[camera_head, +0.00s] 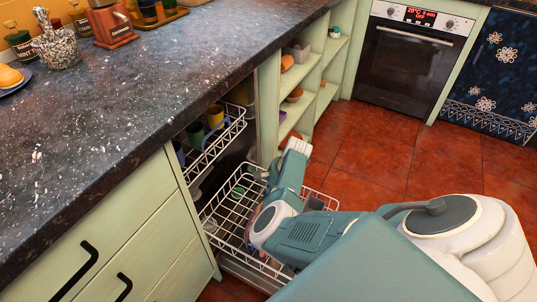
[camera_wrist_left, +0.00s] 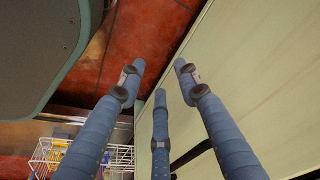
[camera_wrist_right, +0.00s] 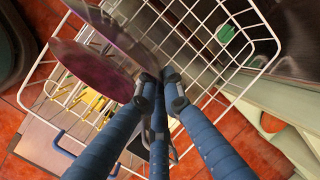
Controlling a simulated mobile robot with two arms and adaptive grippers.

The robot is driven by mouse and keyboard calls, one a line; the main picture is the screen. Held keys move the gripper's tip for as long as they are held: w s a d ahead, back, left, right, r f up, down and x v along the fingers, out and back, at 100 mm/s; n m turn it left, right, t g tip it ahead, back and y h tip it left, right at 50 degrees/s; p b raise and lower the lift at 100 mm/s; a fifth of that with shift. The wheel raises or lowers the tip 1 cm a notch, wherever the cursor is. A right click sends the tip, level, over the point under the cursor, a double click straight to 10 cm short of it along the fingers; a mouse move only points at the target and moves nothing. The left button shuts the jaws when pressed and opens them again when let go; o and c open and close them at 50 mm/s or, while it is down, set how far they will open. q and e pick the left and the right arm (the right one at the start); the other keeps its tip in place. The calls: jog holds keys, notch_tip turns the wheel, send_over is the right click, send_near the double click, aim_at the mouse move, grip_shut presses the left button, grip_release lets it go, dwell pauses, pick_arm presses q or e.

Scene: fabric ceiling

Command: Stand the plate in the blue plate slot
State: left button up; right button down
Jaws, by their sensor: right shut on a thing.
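My right gripper (camera_wrist_right: 158,88) reaches down over the dishwasher's pulled-out lower rack (camera_wrist_right: 262,70). It is shut on a glossy, see-through plate (camera_wrist_right: 112,32), whose edge runs to the fingertips. A second, purple-pink plate (camera_wrist_right: 90,72) is close beside it; whether they touch is unclear. Yellow prongs (camera_wrist_right: 93,102) and a blue wire slot (camera_wrist_right: 62,146) show below the plates. In the head view my arm hides most of the rack (camera_head: 212,222) and the plates. My left gripper (camera_wrist_left: 160,72) is open and empty beside a pale green cabinet front (camera_wrist_left: 235,70).
The upper rack (camera_head: 215,150) with several cups is partly out above the lower one. A green item (camera_wrist_right: 227,32) lies in the lower rack. A dark countertop (camera_head: 120,95) and drawers stand left, open shelves (camera_head: 300,80) beyond. Red tiled floor (camera_head: 370,140) is clear.

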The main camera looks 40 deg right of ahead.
pick_arm(q)
jog(key=shift+w+r, duration=0.1)
jog(key=shift+r, duration=0.3)
pick_arm(e)
jog(key=shift+f, duration=0.2)
pick_arm(q)
jog(key=shift+r, duration=0.4)
pick_arm(e)
jog(key=shift+f, duration=0.2)
pick_arm(q)
jog(key=shift+r+b, duration=0.25)
jog(key=shift+b, duration=0.05)
pick_arm(e)
jog(key=shift+f, duration=0.15)
pick_arm(q)
jog(key=shift+r, duration=0.25)
pick_arm(e)
jog(key=shift+f, duration=0.15)
pick_arm(q)
jog(key=shift+w+r+b, duration=0.2)
jog(key=shift+r+b, duration=0.2)
jog(key=shift+r, duration=0.75)
pick_arm(e)
jog(key=shift+f, duration=0.45)
pick_arm(q)
jog(key=shift+r, duration=0.1)
jog(key=shift+r, duration=0.3)
pick_arm(e)
jog(key=shift+f, duration=0.2)
